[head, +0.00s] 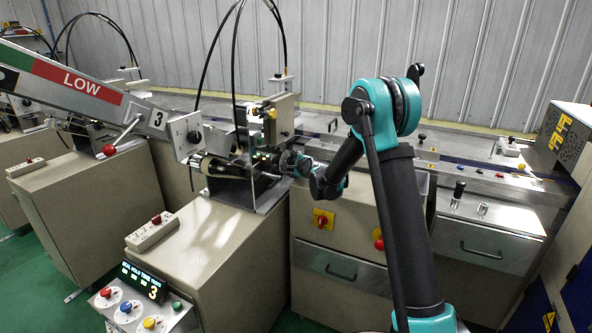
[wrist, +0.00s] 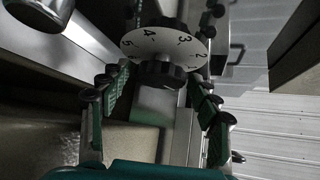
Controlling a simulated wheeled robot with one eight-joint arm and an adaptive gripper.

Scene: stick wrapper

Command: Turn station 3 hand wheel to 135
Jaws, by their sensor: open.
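My gripper (wrist: 155,100) is open, with one finger on each side of the knob. I see nothing held, and cannot tell if the fingers touch the knob. In the head view my gripper (head: 292,163) is at the right side of the metal unit on the station cabinet and hides the wheel there.
A dark roller (head: 222,167) sits left of my gripper in a metal bracket. The beige cabinet (head: 215,245) stands below. A conveyor line (head: 470,178) runs behind my arm. A metal cylinder (wrist: 40,12) is at upper left in the wrist view. Green floor is bare at lower left.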

